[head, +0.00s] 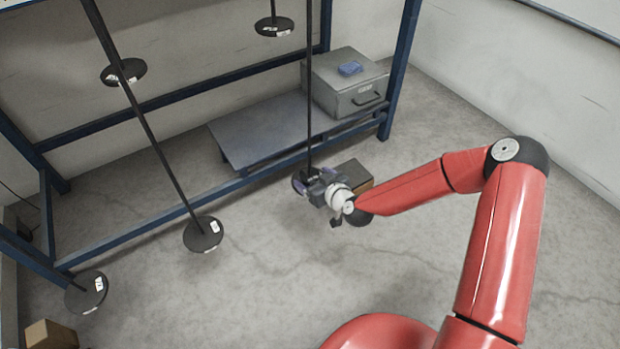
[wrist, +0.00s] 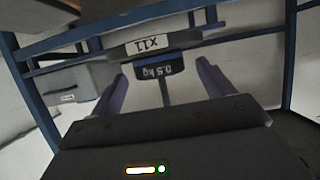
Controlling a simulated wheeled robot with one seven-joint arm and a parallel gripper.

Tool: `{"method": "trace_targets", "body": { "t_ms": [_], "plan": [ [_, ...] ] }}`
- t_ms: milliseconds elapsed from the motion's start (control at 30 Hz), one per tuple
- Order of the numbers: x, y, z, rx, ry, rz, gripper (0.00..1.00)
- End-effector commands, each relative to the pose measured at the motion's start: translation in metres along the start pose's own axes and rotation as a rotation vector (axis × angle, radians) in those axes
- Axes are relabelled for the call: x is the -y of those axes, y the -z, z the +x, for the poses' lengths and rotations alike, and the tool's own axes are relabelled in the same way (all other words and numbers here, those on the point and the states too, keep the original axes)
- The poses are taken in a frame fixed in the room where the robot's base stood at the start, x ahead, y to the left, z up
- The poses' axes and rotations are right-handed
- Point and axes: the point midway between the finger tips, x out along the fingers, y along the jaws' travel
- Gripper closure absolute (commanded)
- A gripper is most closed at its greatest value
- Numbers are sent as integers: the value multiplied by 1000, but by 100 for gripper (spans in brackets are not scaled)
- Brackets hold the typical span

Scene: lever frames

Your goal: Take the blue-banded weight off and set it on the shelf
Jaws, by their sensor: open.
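A dark weight with a white label hangs at the low end of a thin rod in the head view (head: 300,182). In the wrist view the weight (wrist: 160,68) reads "0.5 kg" upside down and shows a blue band. My gripper (head: 314,183) is at this weight in the head view, partly covering it. In the wrist view my gripper's two fingers (wrist: 162,70) are spread, one on each side of the weight, with gaps visible. A flat grey shelf (head: 250,128) lies behind, inside the blue frame.
Other black weights hang on rods to the left (head: 203,234) and higher up (head: 274,27). Blue frame beams (head: 225,190) run close by.

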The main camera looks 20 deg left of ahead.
Motion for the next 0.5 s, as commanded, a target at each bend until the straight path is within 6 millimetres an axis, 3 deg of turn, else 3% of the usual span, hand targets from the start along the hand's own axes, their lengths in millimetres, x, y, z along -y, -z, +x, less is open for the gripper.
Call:
{"method": "trace_targets", "body": {
  "t_ms": [200,433,500],
  "plan": [
    [0,0,25,1,0,0,20],
    [0,0,27,2,0,-1,20],
    [0,0,26,2,0,-1,28]
  ]
}}
